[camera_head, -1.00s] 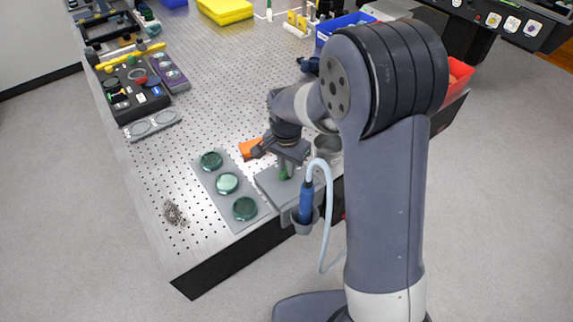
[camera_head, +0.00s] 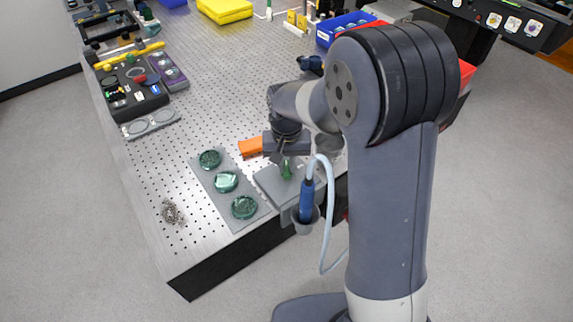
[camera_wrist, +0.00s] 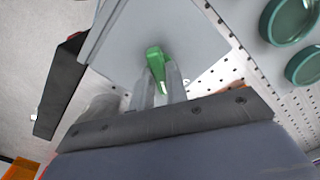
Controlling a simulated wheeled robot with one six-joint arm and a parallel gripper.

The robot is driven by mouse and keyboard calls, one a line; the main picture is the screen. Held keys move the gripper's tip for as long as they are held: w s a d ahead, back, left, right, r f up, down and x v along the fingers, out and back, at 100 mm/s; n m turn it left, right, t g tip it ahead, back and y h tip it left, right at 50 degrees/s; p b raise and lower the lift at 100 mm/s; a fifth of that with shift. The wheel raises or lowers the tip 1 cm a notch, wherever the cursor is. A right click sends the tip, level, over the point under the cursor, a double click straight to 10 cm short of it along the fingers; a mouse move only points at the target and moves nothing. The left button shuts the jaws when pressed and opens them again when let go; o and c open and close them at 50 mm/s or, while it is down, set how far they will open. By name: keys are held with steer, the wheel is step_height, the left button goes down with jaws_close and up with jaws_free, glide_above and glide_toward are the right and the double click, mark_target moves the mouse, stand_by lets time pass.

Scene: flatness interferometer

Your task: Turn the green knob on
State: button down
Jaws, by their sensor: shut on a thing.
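The green knob (camera_head: 286,170) sits on top of a grey box (camera_head: 272,185) near the table's front edge. It also shows in the wrist view (camera_wrist: 156,62), upright on the box's grey face (camera_wrist: 185,40). My gripper (camera_wrist: 160,85) is shut on the green knob, with one finger on each side of it. In the head view my gripper (camera_head: 284,157) comes down onto the knob from above. My arm hides part of the box's far side.
A blue-handled tool (camera_head: 306,202) with a pale hose stands in a holder on the box's front. A grey plate with several green glass discs (camera_head: 226,181) lies left of the box. An orange block (camera_head: 250,146) lies behind.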

mark_target(286, 167)
steer(key=n+b, duration=0.1)
steer(key=n, duration=0.5)
steer(key=shift+n, duration=0.4)
stand_by(0.3)
steer(key=c, duration=1.4)
jaws_free()
step_height(286, 167, up, 11)
steer(key=shift+b, duration=0.35)
steer(key=shift+f, duration=0.2)
